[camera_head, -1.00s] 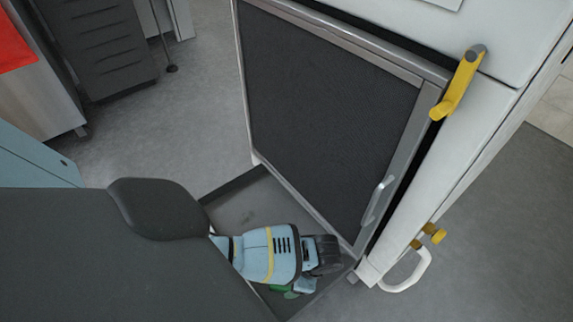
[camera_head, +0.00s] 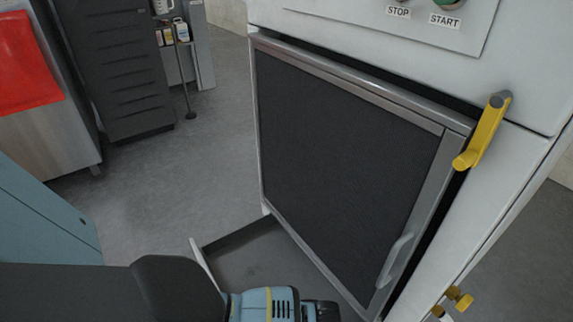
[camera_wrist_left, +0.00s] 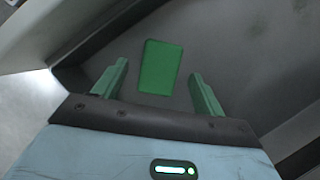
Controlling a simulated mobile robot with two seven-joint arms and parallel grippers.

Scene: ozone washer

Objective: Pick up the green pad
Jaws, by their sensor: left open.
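The green pad (camera_wrist_left: 160,67) shows in the left wrist view as a flat rectangle on the grey floor of a tray. My left gripper (camera_wrist_left: 158,85) is open, with its two green fingers apart on either side of the pad in that view. I cannot tell whether the fingers touch the tray. In the head view my left gripper's blue body (camera_head: 265,305) is at the bottom edge, and its fingers and the pad are out of sight. My right gripper is not in view.
The grey tray (camera_head: 232,238) sits low beneath the washer's dark door panel (camera_head: 345,160). The washer has a yellow handle (camera_head: 484,132). A dark drawer cabinet (camera_head: 120,70) and a red cloth (camera_head: 25,65) are at the back left. Grey floor lies clear between them.

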